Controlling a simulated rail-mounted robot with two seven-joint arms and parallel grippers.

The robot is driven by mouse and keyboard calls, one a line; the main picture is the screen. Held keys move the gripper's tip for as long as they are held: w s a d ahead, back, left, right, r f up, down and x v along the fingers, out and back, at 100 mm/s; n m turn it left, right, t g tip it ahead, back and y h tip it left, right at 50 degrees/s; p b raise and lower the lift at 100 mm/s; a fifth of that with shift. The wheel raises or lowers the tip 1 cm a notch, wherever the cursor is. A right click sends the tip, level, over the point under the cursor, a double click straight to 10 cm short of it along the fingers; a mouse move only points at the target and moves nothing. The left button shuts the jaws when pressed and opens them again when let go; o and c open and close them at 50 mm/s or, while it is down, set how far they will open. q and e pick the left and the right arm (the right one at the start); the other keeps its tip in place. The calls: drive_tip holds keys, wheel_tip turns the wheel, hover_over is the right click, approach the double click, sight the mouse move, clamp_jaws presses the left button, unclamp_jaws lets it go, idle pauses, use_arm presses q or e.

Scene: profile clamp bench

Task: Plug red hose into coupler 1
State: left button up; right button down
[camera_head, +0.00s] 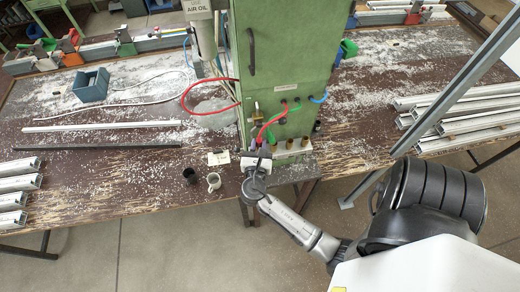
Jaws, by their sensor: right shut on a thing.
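A short red hose (268,125) curves down the front of the green cabinet (288,60) towards my right gripper (256,160). My right gripper is at the cabinet's lower left front corner, shut on what looks like the hose's end; the fingers hide the end. Brass-coloured couplers (290,144) stand in a row along the cabinet's lower front edge, just right of my gripper. I cannot read which is coupler 1, and cannot tell whether the hose end touches one. My left gripper is out of view.
A larger red hose loop (184,97) hangs left of the cabinet. A dark cup (190,175) and a pale mug (214,181) stand at the bench's front edge. Metal profiles (460,125) lie at right.

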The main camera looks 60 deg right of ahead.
drive_tip(key=shift+w+d, duration=0.3)
drive_tip(key=shift+d, duration=0.1)
drive_tip(key=shift+w+d, duration=0.6)
drive_tip(key=shift+d, duration=0.15)
drive_tip(key=shift+w+d, duration=0.1)
drive_tip(key=shift+p, duration=0.35)
idle(0.5)
idle(0.6)
drive_tip(key=shift+f+p, duration=0.15)
drive_tip(key=shift+p, duration=0.15)
idle(0.5)
drive_tip(key=shift+f, duration=0.15)
idle(0.6)
